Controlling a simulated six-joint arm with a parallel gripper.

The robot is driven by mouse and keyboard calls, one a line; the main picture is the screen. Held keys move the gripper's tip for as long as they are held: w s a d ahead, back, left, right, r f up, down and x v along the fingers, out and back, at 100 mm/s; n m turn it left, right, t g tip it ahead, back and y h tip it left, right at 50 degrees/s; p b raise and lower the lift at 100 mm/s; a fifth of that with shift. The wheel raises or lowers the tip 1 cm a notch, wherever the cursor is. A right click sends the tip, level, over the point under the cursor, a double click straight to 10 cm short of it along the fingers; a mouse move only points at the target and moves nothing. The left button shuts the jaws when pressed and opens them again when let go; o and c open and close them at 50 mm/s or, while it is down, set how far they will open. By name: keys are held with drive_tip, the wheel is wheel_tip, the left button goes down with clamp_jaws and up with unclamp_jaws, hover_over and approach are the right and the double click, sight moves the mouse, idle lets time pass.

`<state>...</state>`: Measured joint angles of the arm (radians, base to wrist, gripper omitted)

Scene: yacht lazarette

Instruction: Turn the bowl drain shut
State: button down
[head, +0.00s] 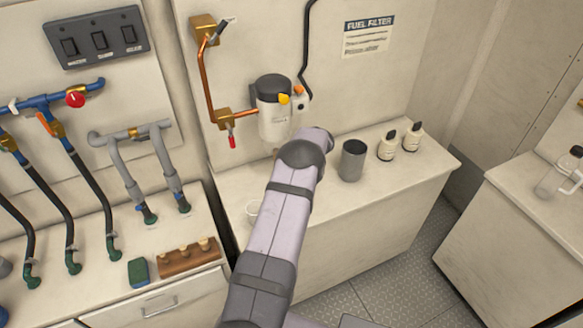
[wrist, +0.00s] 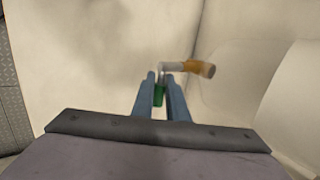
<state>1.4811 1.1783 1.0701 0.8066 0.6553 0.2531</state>
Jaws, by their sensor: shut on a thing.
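The fuel filter (head: 274,115), with a dark top and a pale bowl, is mounted on the wall panel in the head view. My arm covers the area just below the bowl, so the drain and my gripper are hidden there. In the wrist view my gripper (wrist: 160,78) has its two blue fingers close together on a small green handle (wrist: 159,98). Beside the fingertips a grey stem (wrist: 174,66) runs right to a brass-coloured end (wrist: 202,68); this looks like the bowl drain. Whether it is open or shut I cannot tell.
A grey metal cup (head: 352,161) and two small bottles (head: 399,145) stand on the counter right of my arm. A copper pipe with a red-handled valve (head: 232,142) is left of the filter.

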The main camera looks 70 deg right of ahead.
drive_tip(key=c, duration=2)
unclamp_jaws()
drive_tip(key=shift+b+v, duration=1.85)
drive_tip(key=shift+v, duration=1.75)
drive_tip(key=shift+s, duration=0.1)
